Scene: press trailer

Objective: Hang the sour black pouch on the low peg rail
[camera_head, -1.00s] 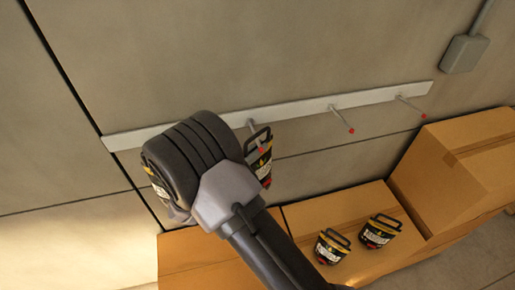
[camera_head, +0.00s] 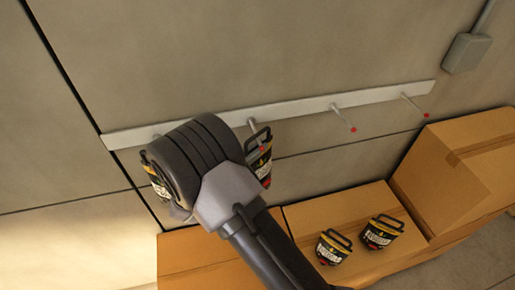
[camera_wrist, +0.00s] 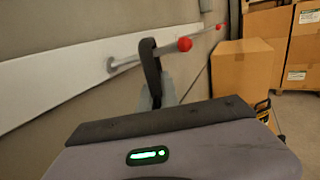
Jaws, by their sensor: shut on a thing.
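My gripper (camera_wrist: 156,92) is shut on the black handle (camera_wrist: 150,62) of a pouch in the wrist view. The handle crosses a red-tipped peg (camera_wrist: 128,61); I cannot tell if it is threaded on it. In the head view, this pouch (camera_head: 153,178), black with yellow and a pale label, shows at the left behind my arm, below the left end of the pale peg rail (camera_head: 296,110). My fingers are hidden there. The label is too small to read.
A similar pouch (camera_head: 262,168) hangs on the neighbouring peg, close right of my arm. Two pegs (camera_head: 343,118) (camera_head: 413,104) to the right are bare. Two more pouches (camera_head: 332,247) (camera_head: 381,232) stand on a cardboard box (camera_head: 308,212). A taller box (camera_head: 440,185) is at right.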

